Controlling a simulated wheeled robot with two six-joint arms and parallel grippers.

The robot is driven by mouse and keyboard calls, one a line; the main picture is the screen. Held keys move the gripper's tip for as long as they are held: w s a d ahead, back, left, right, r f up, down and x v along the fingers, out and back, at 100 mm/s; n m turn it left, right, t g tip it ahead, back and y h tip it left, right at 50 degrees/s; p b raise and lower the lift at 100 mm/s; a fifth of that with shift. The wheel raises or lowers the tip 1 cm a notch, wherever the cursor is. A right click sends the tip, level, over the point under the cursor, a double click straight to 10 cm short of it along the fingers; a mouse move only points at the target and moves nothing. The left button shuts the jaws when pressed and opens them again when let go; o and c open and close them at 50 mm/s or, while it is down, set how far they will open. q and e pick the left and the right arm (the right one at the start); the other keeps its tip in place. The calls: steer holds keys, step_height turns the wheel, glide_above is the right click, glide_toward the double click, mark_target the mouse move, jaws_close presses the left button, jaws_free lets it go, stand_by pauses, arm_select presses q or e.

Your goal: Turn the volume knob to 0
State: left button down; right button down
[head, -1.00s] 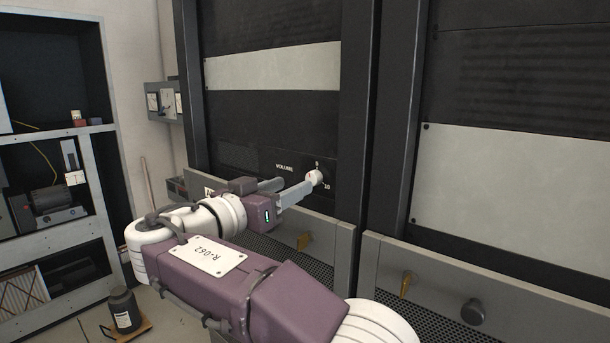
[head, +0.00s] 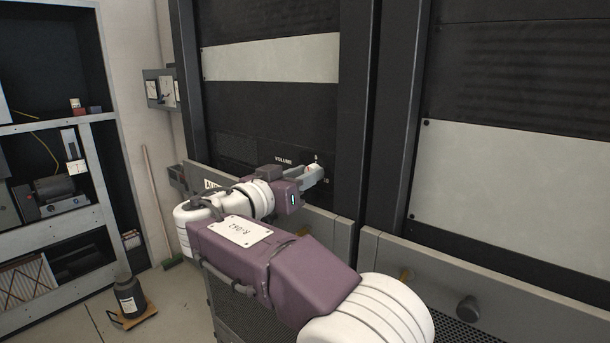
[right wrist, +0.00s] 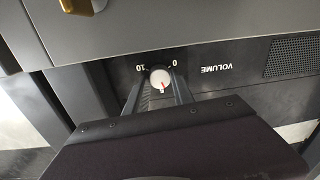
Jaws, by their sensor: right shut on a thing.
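In the right wrist view, which shows the panel upside down, the knob (right wrist: 160,76) lies between the two fingers of my right gripper (right wrist: 159,88), one on each side. The gripper is shut on the knob. My left gripper is not in view.
A grey rail (head: 345,232) with handles runs below the knob panel. A dark upright rack post (head: 357,110) stands right of the knob.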

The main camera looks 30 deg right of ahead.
steer(key=n+p, duration=0.1)
steer(key=n, duration=0.8)
steer(key=n+g+p, duration=0.1)
steer(key=n+p, duration=0.1)
steer(key=n, duration=0.8)
steer(key=shift+w+a+f, duration=0.1)
steer(key=shift+w, duration=0.1)
steer(key=shift+n+p, duration=0.35)
steer(key=shift+n, duration=0.05)
stand_by(0.4)
steer(key=c, duration=1.1)
jaws_free()
